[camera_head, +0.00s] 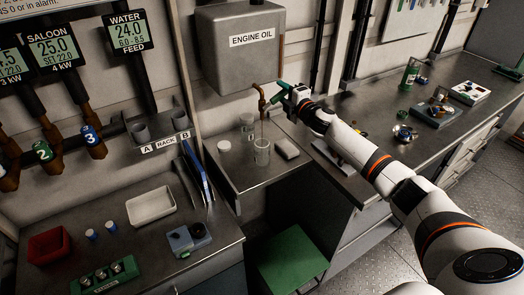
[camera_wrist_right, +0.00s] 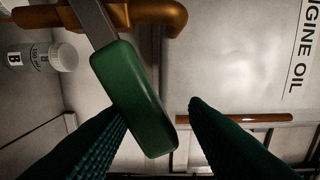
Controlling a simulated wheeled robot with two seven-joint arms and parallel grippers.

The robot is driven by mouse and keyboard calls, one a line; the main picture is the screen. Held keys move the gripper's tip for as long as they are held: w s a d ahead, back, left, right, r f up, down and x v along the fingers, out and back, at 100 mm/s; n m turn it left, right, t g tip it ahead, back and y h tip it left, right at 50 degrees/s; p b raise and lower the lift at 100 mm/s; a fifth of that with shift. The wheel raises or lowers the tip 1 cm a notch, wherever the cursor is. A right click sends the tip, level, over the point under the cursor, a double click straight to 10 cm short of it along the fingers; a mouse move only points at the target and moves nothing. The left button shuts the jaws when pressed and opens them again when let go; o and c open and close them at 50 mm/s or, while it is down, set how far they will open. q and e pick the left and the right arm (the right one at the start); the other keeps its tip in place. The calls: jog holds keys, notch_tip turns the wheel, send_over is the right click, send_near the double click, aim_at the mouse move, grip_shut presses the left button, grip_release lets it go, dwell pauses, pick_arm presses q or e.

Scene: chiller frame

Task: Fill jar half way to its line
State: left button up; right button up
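The engine oil tank (camera_head: 240,48) hangs on the wall with a brass tap (camera_head: 262,101) below it. A clear glass jar (camera_head: 262,153) stands upright on the metal counter under the tap. A thin line runs from the spout down toward the jar; the oil level and the jar's line are too small to read. My right gripper (camera_head: 282,94) is at the tap. In the right wrist view, the tap's green lever handle (camera_wrist_right: 138,100) lies between the spread fingers (camera_wrist_right: 155,112), closer to the left one; contact is unclear. My left gripper is out of view.
A second jar (camera_head: 247,121) with a white cap, labelled B in the wrist view (camera_wrist_right: 45,57), stands behind the glass jar. A white lid (camera_head: 224,146) lies left and a pale block (camera_head: 286,148) right. A green stool (camera_head: 293,258) stands below. A rack (camera_head: 158,130) is left.

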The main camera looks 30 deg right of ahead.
notch_tip(320, 180, down, 5)
jog(key=b, duration=0.4)
jog(key=shift+r, duration=0.4)
dwell(0.8)
jog(key=shift+r+p, duration=2.05)
jog(key=shift+r, duration=0.15)
dwell(4.0)
